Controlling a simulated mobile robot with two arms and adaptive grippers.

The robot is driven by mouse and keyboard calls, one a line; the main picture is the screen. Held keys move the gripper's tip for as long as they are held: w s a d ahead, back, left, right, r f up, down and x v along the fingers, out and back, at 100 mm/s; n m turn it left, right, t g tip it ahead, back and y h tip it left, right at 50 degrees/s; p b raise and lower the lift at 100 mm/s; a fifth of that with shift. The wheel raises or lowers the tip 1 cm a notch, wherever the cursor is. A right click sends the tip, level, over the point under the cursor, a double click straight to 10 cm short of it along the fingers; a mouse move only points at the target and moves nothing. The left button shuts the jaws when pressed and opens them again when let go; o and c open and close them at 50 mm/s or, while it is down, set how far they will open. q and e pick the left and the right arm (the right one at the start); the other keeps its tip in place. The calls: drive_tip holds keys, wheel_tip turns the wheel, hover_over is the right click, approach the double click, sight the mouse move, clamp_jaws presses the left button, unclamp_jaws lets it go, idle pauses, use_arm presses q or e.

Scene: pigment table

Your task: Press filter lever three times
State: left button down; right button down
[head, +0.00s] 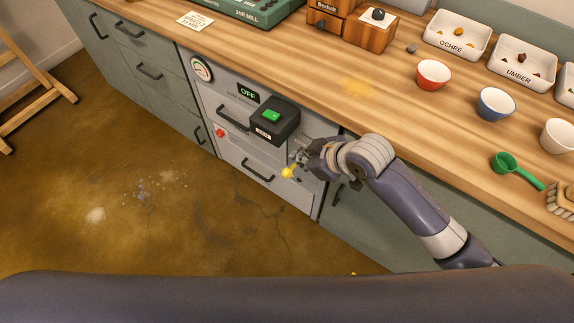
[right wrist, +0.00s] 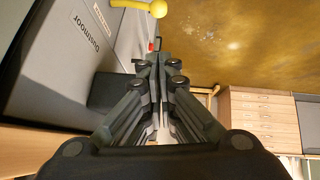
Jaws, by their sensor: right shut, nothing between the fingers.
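The lever with a yellow ball end (head: 288,172) sticks out from the grey machine front below the bench edge. In the right wrist view its yellow arm and ball (right wrist: 158,8) show at the top, beyond my fingertips. A small label that I cannot read is beside it. My right gripper (head: 300,157) is shut and empty, close to the lever at its upper right in the head view. In the right wrist view the closed fingers (right wrist: 155,60) point toward the lever, with a visible gap to the ball. My left gripper is not in view.
A black box with a green switch (head: 271,116) juts from the machine near my right gripper. An OFF display (head: 248,91), a gauge (head: 201,69) and a red button (head: 220,133) are beside it. Bowls and a green scoop (head: 505,162) stand on the wooden bench. The floor is open.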

drive_tip(key=b, duration=0.1)
hover_over(286, 175)
drive_tip(key=f, duration=0.7)
drive_tip(key=shift+a+f, duration=0.2)
drive_tip(key=shift+f, duration=0.15)
drive_tip(key=shift+w+d+f, duration=0.1)
drive_tip(key=shift+f, duration=0.55)
drive_tip(key=shift+w+d+f, duration=0.1)
drive_tip(key=shift+f, duration=0.5)
drive_tip(key=shift+d+f, duration=0.15)
drive_tip(key=shift+f, duration=0.6)
drive_tip(key=shift+s+f, duration=0.1)
drive_tip(key=shift+s, duration=0.05)
drive_tip(key=shift+s+f+t, duration=0.1)
drive_tip(key=shift+f+t, duration=0.05)
drive_tip(key=shift+t, duration=0.15)
